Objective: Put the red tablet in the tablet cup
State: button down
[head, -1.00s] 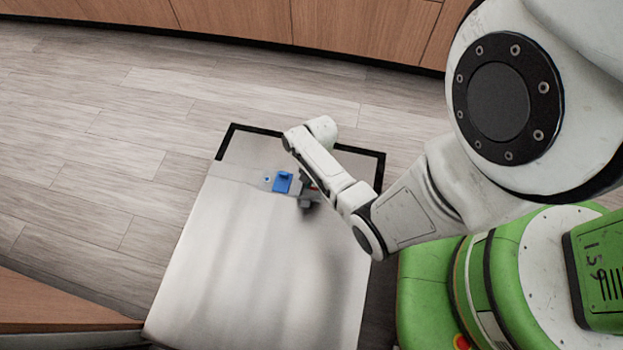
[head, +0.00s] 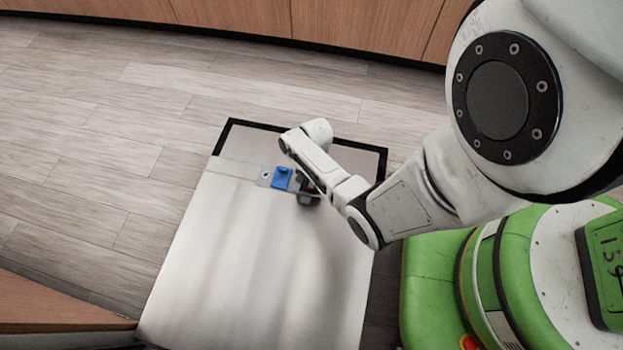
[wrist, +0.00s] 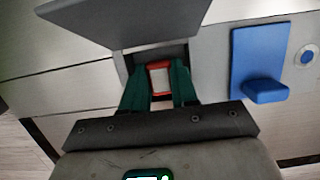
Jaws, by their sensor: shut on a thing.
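The red tablet (wrist: 159,78), a small red block with a pale face, sits between the green fingers of my gripper (wrist: 160,72) in the wrist view. My gripper is shut on it. The fingertips and tablet are at the grey recess that looks like the tablet cup (wrist: 124,65), beside a raised grey flap (wrist: 125,22). I cannot tell whether the tablet touches the cup's floor. In the head view my gripper (head: 306,190) is low over the open metal door, right of the blue part, and mostly hides the cup.
A blue panel with a protruding tab (wrist: 258,62) is right of the cup, with a small round blue-centred cap (wrist: 307,57) beyond it. The wide metal door (head: 255,265) is otherwise bare. Wood-fronted cabinets (head: 230,15) stand across the floor.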

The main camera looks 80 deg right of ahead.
jog(key=shift+f, duration=0.25)
jog(key=c, duration=1.1)
grip_release()
jog(key=shift+c, duration=0.2)
jog(key=p+v, duration=0.7)
jog(key=v, duration=0.6)
jog(key=w+a+r+n+h, duration=0.1)
jog(key=w+a+r+n, duration=0.1)
jog(key=a+r+n, duration=0.3)
jog(key=w+a+r+n+h, duration=0.15)
jog(key=a+n, duration=0.25)
jog(key=a, duration=0.4)
jog(key=s+a+r+n, duration=0.2)
jog(key=a+r+n, duration=0.5)
jog(key=r+n, duration=0.2)
notch_tip(320, 180, up, 3)
jog(key=shift+s+a+f+t, duration=0.15)
jog(key=shift+s+a+t, duration=0.15)
jog(key=shift+t, duration=0.1)
jog(key=shift+h, duration=0.25)
